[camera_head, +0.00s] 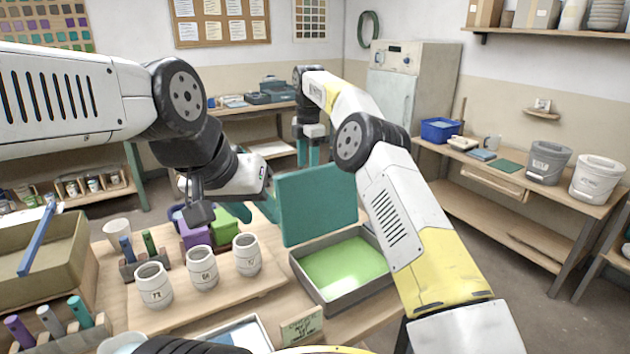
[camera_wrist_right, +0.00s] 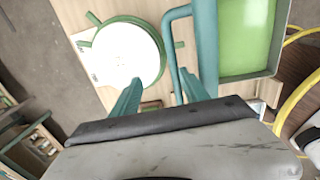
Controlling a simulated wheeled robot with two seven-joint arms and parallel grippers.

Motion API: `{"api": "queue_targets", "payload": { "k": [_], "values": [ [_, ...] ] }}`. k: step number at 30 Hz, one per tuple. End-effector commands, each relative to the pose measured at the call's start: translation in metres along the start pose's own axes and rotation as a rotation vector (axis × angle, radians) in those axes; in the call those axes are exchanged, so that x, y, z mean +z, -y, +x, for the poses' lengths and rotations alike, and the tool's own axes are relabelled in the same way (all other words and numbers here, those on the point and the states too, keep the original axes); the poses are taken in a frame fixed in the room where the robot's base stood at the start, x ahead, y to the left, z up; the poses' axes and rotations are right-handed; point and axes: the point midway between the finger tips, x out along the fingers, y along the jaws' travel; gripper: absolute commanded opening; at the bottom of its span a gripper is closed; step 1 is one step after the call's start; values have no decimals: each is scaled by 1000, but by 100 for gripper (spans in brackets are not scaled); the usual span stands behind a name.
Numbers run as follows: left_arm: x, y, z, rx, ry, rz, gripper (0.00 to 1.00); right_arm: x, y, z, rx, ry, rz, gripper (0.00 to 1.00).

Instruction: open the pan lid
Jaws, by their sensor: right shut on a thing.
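The grey pan (camera_head: 312,284) holds bright green glaze and stands open on the table. Its teal lid (camera_head: 316,204) stands steeply tilted up at the pan's back edge. In the right wrist view the lid (camera_wrist_right: 206,45) is nearly edge-on beside the glaze, with its bar handle (camera_wrist_right: 173,60) running down between the teal fingers. My right gripper (camera_head: 308,154) is behind the lid, shut on the handle; the lid hides its fingertips in the head view. My left gripper (camera_head: 266,208) is beside the lid's left edge, above the table; its finger gap is unclear.
Three white jars (camera_head: 202,268) stand on a board left of the pan. Purple and green containers (camera_head: 225,225) are under my left gripper. A shelf with buckets (camera_head: 548,162) is at right.

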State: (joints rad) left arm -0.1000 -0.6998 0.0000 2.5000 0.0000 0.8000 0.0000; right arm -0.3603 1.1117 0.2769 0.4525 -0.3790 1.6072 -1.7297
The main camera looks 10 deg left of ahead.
Motion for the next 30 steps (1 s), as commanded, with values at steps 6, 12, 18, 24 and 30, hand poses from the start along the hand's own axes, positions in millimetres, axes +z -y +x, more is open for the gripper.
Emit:
{"api": "queue_targets", "payload": {
  "k": [6, 12, 18, 24, 30],
  "values": [
    [0, 0, 0, 0, 0, 0, 36, -4, 5, -3, 4, 0, -3, 34],
    [0, 0, 0, 0, 0, 0, 36, -9, 17, -4, 0, -1, -2, 34],
    [0, 0, 0, 0, 0, 0, 36, -19, 36, -6, -3, 0, -2, 34],
    [0, 0, 0, 0, 0, 0, 36, -32, 62, -10, -3, 0, -2, 34],
    [0, 0, 0, 0, 0, 0, 36, -48, 93, -16, -3, 1, -2, 34]
  ]
}}
